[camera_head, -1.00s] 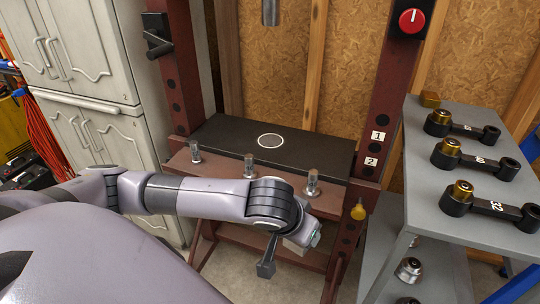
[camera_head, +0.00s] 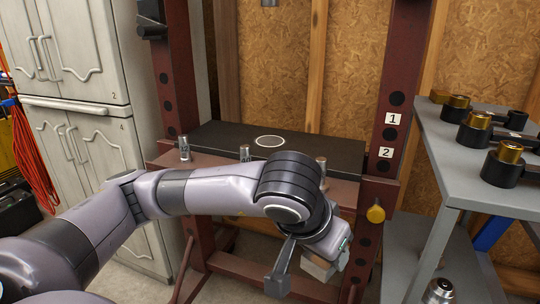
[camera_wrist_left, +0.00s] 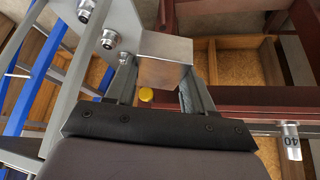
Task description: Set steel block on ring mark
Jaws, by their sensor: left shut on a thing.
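My left gripper (camera_wrist_left: 158,82) is shut on the steel block (camera_wrist_left: 166,66), a plain metal block held between both fingers in the left wrist view. In the head view, the block (camera_head: 320,267) is a small pale shape, partly hidden below my wrist, in front of and below the press bed at right. The ring mark (camera_head: 270,141) is a thin pale circle on the black plate (camera_head: 222,138) of the red press. My right gripper is not in view.
Several metal pins (camera_head: 245,153) stand along the bed's front edge. Red uprights (camera_head: 388,110) flank the bed. A yellow knob (camera_head: 376,214) sticks out from the right upright. A grey shelf cart (camera_head: 445,165) at right carries black tools with brass tops. The plate top is clear.

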